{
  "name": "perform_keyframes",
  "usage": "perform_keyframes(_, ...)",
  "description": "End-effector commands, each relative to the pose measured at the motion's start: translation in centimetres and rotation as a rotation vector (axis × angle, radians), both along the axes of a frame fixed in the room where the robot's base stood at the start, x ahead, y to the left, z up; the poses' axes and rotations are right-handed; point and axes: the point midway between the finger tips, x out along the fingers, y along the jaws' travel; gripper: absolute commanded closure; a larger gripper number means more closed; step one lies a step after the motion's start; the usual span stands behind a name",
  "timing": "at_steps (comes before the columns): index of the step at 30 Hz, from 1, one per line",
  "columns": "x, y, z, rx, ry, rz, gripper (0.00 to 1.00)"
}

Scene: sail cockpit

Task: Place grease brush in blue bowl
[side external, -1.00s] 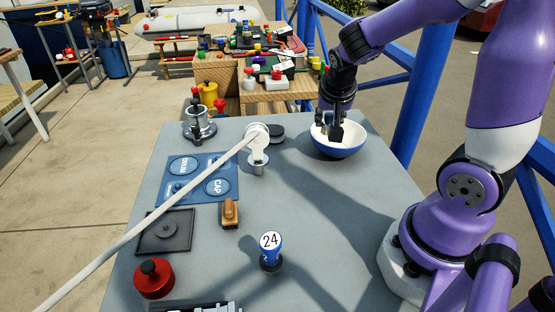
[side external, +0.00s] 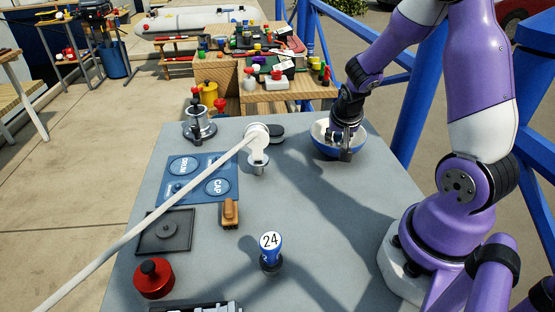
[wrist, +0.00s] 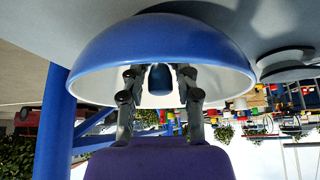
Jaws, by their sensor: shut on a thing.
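The blue bowl (side external: 325,148), white inside, stands at the far right of the grey table. In the wrist view the bowl (wrist: 165,45) fills the upper middle, its white inside facing my gripper. My gripper (side external: 346,152) is low at the bowl, its fingers overlapping the near rim in the side view. In the wrist view the fingers (wrist: 159,84) are on either side of a dark blue piece, the grease brush (wrist: 159,78), held between them. Most of the brush is hidden by the bowl and fingers; I cannot tell whether it touches the bowl.
A white bar (side external: 150,220) crosses the left of the table from a metal fitting (side external: 258,155). A blue panel (side external: 197,178), wooden block (side external: 229,213), blue piece marked 24 (side external: 270,250) and red canister (side external: 154,278) stand nearer. Blue railings (side external: 415,110) rise beyond the table's right edge.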

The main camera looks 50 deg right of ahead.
Motion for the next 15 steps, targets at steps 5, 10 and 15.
perform_keyframes(5, -0.01, 0.01, -0.02, 0.000, 0.000, 0.000, 0.35)
perform_keyframes(10, 0.00, 0.00, -0.01, 0.000, 0.000, 0.000, 0.35)
perform_keyframes(15, 0.00, 0.02, 0.42, -0.001, -0.001, -0.001, 0.35)
